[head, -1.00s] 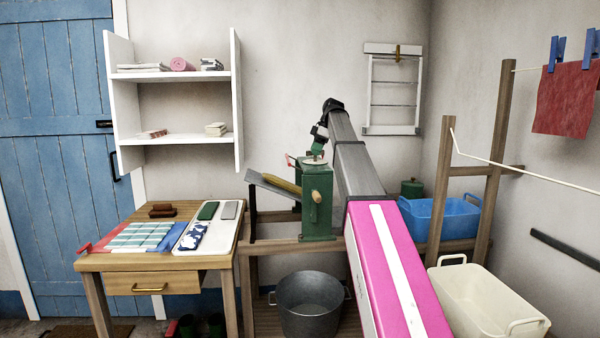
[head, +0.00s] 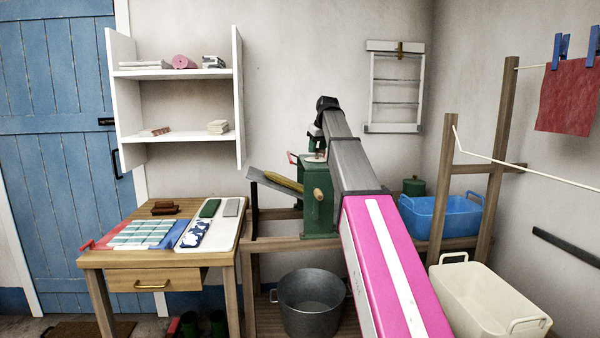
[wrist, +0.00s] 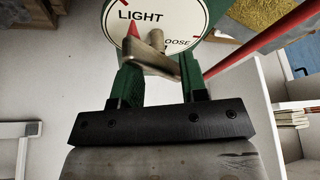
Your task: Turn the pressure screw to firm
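The green mangle (head: 318,205) stands on a wooden bench, partly behind my arm. On its top is a white dial (wrist: 195,12) reading LIGHT and, partly covered, LOOSE. A red pointer (wrist: 132,32) is beside LIGHT. The metal bar of the pressure screw (wrist: 150,52) lies slantwise over the dial. My gripper (wrist: 160,85) is open, its two green fingers apart, with the bar by their tips. I cannot tell whether they touch it. In the head view my gripper (head: 315,146) is just above the mangle top, and the screw is mostly hidden.
A red rod (wrist: 268,48) runs close to the right of the dial. A sloping board with a wooden roller (head: 283,181) is left of the mangle. A metal pot (head: 311,303) stands below, and a blue tub (head: 445,215) stands to the right.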

